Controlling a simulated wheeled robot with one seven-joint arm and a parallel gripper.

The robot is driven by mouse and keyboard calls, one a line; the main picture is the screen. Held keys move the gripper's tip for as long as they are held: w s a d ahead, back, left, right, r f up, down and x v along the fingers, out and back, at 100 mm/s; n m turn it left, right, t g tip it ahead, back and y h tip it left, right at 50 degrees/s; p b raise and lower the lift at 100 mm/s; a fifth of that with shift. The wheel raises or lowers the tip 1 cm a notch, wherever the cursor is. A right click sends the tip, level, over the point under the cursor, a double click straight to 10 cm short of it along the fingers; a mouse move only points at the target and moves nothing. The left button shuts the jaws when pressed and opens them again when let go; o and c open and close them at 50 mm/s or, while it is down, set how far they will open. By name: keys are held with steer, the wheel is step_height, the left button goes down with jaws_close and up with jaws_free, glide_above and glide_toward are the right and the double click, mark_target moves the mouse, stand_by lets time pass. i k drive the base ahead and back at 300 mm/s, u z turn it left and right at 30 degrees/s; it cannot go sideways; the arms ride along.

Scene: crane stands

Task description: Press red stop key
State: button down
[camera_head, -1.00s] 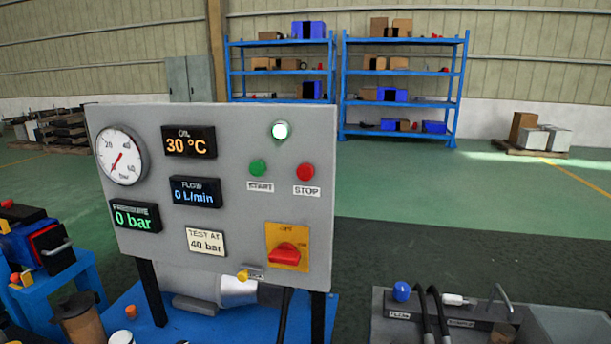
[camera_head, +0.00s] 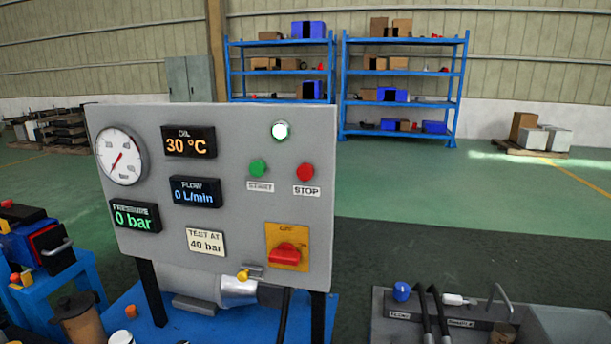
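The red STOP key (camera_head: 305,172) is a round button at the right of the upright grey control panel (camera_head: 230,225), above a label reading STOP. The green START key (camera_head: 258,168) sits to its left. Nothing covers the keys. The displays read oil 30 °C, flow 0 L/min and pressure 0 bar. A red rotary switch (camera_head: 286,254) on a yellow plate is below the keys. My gripper is not in view.
Left of the panel is a blue stand (camera_head: 60,290) with equipment. At the lower right a grey bench (camera_head: 385,330) carries a block with a blue knob (camera_head: 402,291) and black hoses. A round gauge (camera_head: 120,156) is on the panel. Blue shelves (camera_head: 342,90) stand far behind.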

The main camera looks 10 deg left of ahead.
mark_target(304, 172)
steer(key=k, duration=0.5)
steer(key=z, duration=0.55)
steer(key=k, duration=1.2)
steer(key=u, duration=0.65)
steer(key=i, duration=1)
steer(key=z, duration=0.05)
